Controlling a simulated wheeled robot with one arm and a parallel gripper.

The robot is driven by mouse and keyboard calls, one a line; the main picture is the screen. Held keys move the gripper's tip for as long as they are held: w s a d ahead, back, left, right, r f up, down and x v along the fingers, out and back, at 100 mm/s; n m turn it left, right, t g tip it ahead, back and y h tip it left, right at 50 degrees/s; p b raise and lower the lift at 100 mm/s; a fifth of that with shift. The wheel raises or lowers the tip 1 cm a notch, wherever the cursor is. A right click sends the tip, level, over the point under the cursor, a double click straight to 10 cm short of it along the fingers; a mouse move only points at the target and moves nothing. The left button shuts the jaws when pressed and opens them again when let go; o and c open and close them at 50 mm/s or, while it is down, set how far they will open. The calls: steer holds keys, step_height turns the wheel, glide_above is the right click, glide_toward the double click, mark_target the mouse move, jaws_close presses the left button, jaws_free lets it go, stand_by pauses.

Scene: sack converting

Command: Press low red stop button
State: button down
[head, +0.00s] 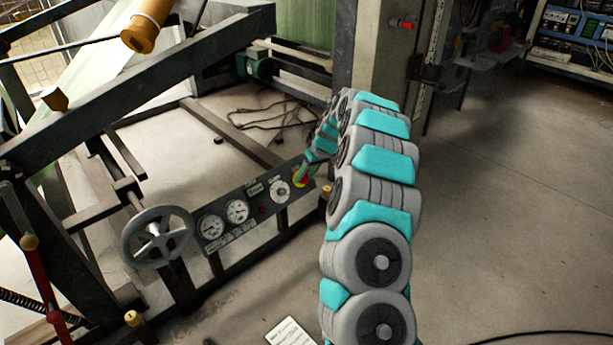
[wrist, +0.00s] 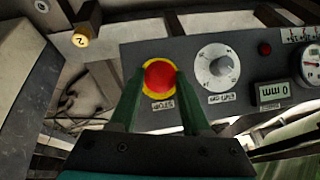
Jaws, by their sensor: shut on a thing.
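The low red stop button (wrist: 159,76) is a round red cap on a yellow ring, at the end of a dark control panel (wrist: 140,58). In the wrist view, the two green fingers of my gripper (wrist: 161,84) stand on either side of the red cap and are shut on it. Part of the yellow ring and a label below it show between the fingers. In the head view, the button (head: 301,178) is at the panel's right end, partly covered by my gripper (head: 304,172). I cannot tell whether the cap is pushed in.
The panel also carries a white dial (wrist: 216,67), a small red lamp (wrist: 265,48), gauges (head: 212,227) and a display (wrist: 273,92). A handwheel (head: 157,236) stands to its left. Another red button (head: 403,23) is high on a pillar. Open floor (head: 510,210) lies right.

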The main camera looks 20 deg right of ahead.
steer(key=shift+c, duration=1.7)
jaws_free()
steer(key=shift+w, duration=0.1)
steer(key=shift+r, duration=0.1)
steer(key=v, duration=0.7)
steer(key=shift+r+p, duration=0.25)
steer(key=shift+p, duration=0.2)
steer(key=s+a+r+g+p, duration=0.1)
steer(key=s+a+r+p, duration=0.2)
steer(key=s+a+r, duration=0.6)
steer(key=s+a+r+g+p, duration=0.2)
steer(key=s+a+r, duration=0.5)
steer(key=s, duration=0.4)
steer(key=s+r+m+g+h+p, duration=0.2)
steer(key=s+p, duration=0.4)
steer(key=s, duration=2.6)
steer(key=shift+a+r+m+g+h, duration=0.3)
steer(key=shift+a+r+h, duration=0.1)
steer(key=shift+a+h, duration=0.15)
